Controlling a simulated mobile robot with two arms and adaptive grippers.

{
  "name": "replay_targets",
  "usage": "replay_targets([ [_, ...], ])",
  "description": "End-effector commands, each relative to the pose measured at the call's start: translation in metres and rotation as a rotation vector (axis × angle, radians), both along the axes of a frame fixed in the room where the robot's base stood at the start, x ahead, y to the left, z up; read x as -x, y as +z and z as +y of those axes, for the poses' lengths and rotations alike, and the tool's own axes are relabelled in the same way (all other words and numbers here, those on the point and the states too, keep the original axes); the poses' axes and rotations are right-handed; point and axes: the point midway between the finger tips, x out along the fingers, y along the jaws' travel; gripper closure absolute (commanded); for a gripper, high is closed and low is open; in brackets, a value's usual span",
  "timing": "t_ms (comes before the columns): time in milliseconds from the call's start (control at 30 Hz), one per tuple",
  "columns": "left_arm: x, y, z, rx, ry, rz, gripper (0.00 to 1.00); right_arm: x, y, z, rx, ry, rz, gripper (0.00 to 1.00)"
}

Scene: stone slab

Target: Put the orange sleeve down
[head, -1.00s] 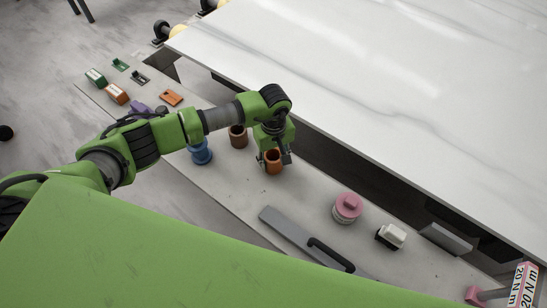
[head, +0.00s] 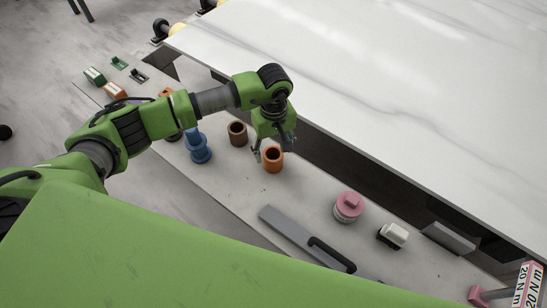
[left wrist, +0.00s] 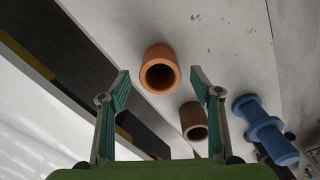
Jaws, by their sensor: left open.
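The orange sleeve (head: 273,160) stands upright on the grey bench top, with its open bore facing up. It also shows in the left wrist view (left wrist: 160,57), ahead of and between the two fingers. My left gripper (head: 272,148) is open and just above the sleeve, apart from it as far as I can see. In the left wrist view my left gripper (left wrist: 160,85) has its fingers spread wide with nothing between the tips. My right gripper is not in view.
A brown sleeve (head: 238,134) and a blue spool-shaped piece (head: 198,148) stand to the left. A pink lidded part (head: 347,207), a white block (head: 392,235) and a long grey tool with a black handle (head: 305,238) lie to the right. The white slab (head: 400,80) borders the bench.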

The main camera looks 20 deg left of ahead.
Motion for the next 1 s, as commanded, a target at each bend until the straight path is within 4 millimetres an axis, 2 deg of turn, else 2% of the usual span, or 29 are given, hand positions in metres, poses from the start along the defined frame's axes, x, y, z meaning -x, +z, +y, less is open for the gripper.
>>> replay_targets([
  [33,-0.002,0.010,0.000,0.000,-0.002,-0.008,0.42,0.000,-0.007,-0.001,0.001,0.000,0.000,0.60],
  [200,-0.001,0.045,0.000,0.000,0.000,-0.005,0.42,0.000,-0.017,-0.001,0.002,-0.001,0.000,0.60],
  [400,-0.001,0.069,0.000,-0.001,0.001,-0.002,0.42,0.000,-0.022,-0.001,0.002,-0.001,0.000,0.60],
  [567,0.000,0.074,0.000,-0.001,0.000,0.001,0.42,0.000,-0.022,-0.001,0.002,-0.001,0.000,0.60],
  [1000,0.002,0.073,-0.004,0.014,0.001,0.003,0.42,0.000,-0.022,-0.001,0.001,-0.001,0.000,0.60],
])
